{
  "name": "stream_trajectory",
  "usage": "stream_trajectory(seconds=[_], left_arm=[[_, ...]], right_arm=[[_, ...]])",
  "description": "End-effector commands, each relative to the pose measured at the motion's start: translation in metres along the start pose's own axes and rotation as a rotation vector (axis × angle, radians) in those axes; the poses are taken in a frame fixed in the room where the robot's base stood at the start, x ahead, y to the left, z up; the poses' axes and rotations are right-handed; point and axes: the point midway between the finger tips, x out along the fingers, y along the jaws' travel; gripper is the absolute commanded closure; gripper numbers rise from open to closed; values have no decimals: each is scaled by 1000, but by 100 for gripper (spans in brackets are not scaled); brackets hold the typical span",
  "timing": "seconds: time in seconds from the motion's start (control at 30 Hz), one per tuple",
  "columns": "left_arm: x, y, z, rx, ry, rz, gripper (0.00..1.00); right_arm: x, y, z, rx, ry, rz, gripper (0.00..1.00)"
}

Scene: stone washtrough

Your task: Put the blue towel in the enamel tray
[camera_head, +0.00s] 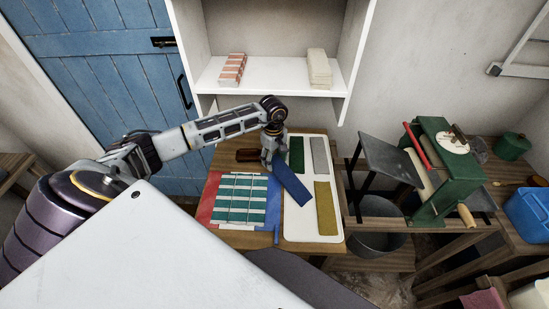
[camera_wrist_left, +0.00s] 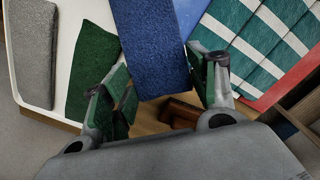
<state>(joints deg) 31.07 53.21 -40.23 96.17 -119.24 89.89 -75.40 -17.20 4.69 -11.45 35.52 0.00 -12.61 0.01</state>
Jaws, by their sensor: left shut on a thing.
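The blue towel (camera_head: 292,184) is a flat dark-blue strip, slanted at the left part of the white enamel tray (camera_head: 300,224). My left gripper (camera_head: 270,158) is at its upper left end and shut on it. In the left wrist view the blue towel (camera_wrist_left: 150,45) runs away from between the fingers (camera_wrist_left: 165,95). I cannot tell whether its far end touches the tray. The tray holds a green towel (camera_head: 297,150), a grey towel (camera_head: 320,157) and a mustard towel (camera_head: 325,208). My right gripper is not in view.
Left of the tray, a green-and-white striped cloth (camera_head: 240,200) lies on a red and blue mat (camera_head: 206,204). A brown wooden object (camera_head: 246,155) is behind it. A shelf (camera_head: 280,77) stands behind the table. A green roller machine (camera_head: 437,165) stands to the right.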

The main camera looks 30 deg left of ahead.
Motion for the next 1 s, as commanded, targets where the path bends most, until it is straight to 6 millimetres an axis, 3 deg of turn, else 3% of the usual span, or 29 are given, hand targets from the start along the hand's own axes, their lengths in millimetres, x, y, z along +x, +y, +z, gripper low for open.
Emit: stream_trajectory(seconds=[0.43,0.47,0.6,1.0], left_arm=[[4,0,0,0,1,1,58],[4,0,0,0,1,0,39],[3,0,0,0,1,0,21],[3,0,0,0,1,0,20]], right_arm=[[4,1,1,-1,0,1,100],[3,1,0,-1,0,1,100],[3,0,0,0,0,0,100],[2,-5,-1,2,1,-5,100]])
